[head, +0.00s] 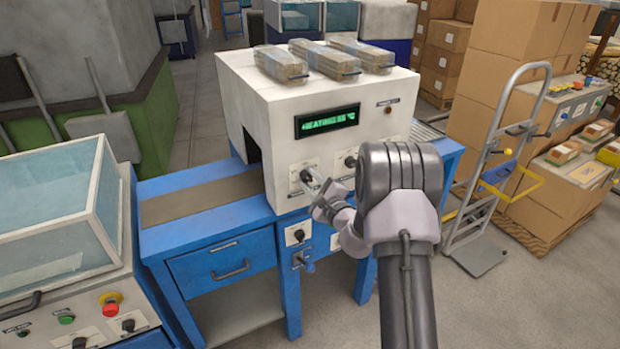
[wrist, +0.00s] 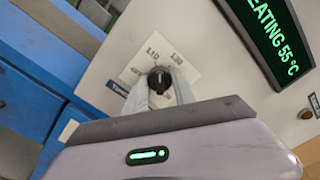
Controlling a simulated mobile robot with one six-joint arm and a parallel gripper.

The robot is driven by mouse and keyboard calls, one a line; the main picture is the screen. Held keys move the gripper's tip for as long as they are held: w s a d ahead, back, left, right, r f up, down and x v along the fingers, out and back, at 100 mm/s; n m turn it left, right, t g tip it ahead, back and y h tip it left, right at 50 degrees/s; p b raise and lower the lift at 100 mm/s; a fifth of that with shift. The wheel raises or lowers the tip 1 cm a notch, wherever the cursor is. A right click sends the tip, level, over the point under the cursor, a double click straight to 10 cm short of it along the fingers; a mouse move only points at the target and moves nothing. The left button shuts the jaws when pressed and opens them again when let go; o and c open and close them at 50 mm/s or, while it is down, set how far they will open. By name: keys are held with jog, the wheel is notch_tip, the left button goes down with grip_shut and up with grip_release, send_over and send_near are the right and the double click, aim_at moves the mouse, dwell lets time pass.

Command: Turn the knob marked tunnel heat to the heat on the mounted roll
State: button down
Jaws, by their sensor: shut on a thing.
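My gripper (head: 316,188) is shut on a black knob (head: 307,175) on the front of the white tunnel machine (head: 290,100). In the wrist view the fingers (wrist: 159,92) lie on either side of the knob (wrist: 158,77). Its white plate (wrist: 185,68) shows marks that look like 110 and 130, and a third too blurred to read. The green display (head: 328,121), also in the wrist view (wrist: 275,35), reads heating 55 °C. I cannot make out the mounted roll or its heat marking.
A second knob (head: 350,161) sits right of the held one. Wrapped bundles (head: 281,64) lie on top. A hand truck (head: 490,180) stands at right.

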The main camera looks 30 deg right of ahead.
jog(key=m+p, duration=0.2)
jog(key=m, duration=0.2)
jog(key=shift+r+m, duration=0.1)
jog(key=shift+m, duration=0.2)
jog(key=m+p, duration=0.2)
jog(key=m, duration=0.1)
jog(key=shift+m, duration=0.4)
jog(key=m+p, duration=0.2)
jog(key=m, duration=0.2)
jog(key=m+p, duration=0.2)
jog(key=m, duration=0.2)
jog(key=shift+a, duration=0.1)
jog(key=m+p, duration=0.2)
jog(key=m, duration=0.2)
jog(key=shift+m, duration=0.3)
jog(key=m+p, duration=0.2)
jog(key=m, duration=0.1)
jog(key=shift+m, duration=0.3)
jog(key=m+p, duration=0.1)
jog(key=m, duration=0.2)
jog(key=shift+m, duration=0.3)
jog(key=shift+m+p, duration=0.6)
jog(key=shift+m, duration=1.4)
